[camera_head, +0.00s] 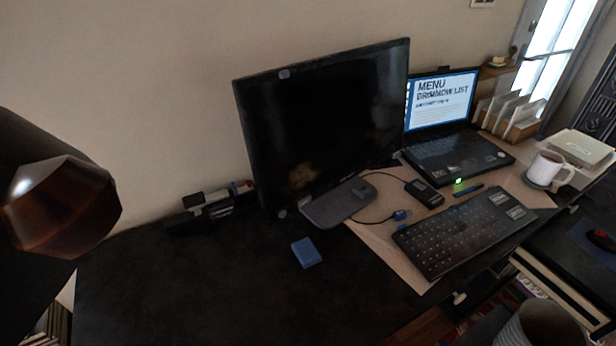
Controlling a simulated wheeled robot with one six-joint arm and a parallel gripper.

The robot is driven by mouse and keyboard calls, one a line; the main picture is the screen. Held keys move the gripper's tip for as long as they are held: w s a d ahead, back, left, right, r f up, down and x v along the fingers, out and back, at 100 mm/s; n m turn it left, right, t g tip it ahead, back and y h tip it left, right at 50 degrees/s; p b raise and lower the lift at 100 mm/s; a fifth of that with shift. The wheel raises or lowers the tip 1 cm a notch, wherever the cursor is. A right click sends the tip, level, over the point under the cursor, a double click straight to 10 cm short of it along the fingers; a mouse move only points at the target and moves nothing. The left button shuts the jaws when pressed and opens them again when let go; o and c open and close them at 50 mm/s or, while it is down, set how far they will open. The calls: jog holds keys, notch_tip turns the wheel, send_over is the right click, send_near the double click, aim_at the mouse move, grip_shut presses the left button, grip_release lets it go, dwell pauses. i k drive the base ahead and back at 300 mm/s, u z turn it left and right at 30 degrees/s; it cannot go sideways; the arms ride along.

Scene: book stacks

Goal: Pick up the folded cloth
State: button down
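A small blue rectangular thing (306,252), which looks like the folded cloth, lies flat on the dark desk (220,290) in front of the monitor's base. Nothing covers it and nothing touches it from above. My gripper's fingers do not show in this view.
A large dark monitor (330,120) stands behind the blue thing on its grey base (338,203). To the right are an open laptop (440,115), a keyboard (465,232) and a white mug (548,168). A dark rounded shape (62,208) fills the left edge. The desk's left part is clear.

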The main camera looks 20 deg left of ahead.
aim_at(307, 253)
jog(key=u, duration=1.55)
jog(key=k, duration=0.8)
jog(key=z, duration=0.3)
jog(key=i, duration=0.95)
